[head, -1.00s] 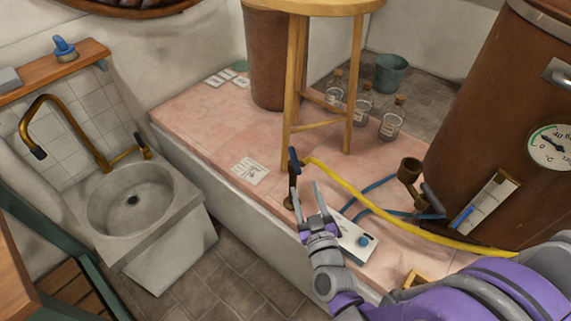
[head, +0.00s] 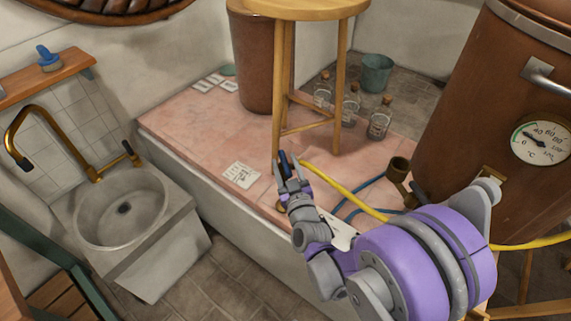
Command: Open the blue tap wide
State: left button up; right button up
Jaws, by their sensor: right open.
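The blue tap's handle (head: 284,160) is a small dark-blue lever that stands up near the front edge of the pink-tiled platform, at the yellow hose's end. My right gripper (head: 288,170) is open, with its fingertips at the handle. The handle shows between and just beyond the fingers; I cannot tell whether they touch it. The tap's brass body is mostly hidden behind my gripper. My left gripper is not in view.
A yellow hose (head: 345,191) and a blue hose (head: 368,184) run right towards the big copper vessel (head: 465,110). A wooden stool (head: 339,90) and glass bottles (head: 379,122) stand behind. A stone sink (head: 150,225) is at left.

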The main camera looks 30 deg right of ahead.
jog(key=shift+c, duration=0.2)
grip_shut()
jog(key=shift+a+f+m+g+h+b, duration=0.1)
jog(key=shift+m+g+h+b, duration=0.1)
jog(key=shift+m+h+b, duration=0.35)
jog(key=shift+a+f+m+g+h+b, duration=0.1)
jog(key=shift+m+g+h+b, duration=0.15)
jog(key=shift+h+b, duration=0.45)
jog(key=shift+w+a+m+g+h+b, duration=0.1)
jog(key=shift+a+m+g+h+b, duration=0.1)
jog(key=shift+m+g+h+b, duration=0.85)
jog(key=h, duration=0.1)
jog(key=m+h, duration=0.1)
jog(key=shift+w+a+r+m+g+h, duration=0.1)
jog(key=shift+w+m+g+h, duration=0.05)
jog(key=shift+m+g+h, duration=0.2)
jog(key=shift+w+a+m+g+h, duration=0.1)
jog(key=shift+w+m+g+h, duration=0.05)
jog(key=shift+m+g+h, duration=1.85)
jog(key=shift+r+g, duration=0.1)
jog(key=shift+g, duration=0.25)
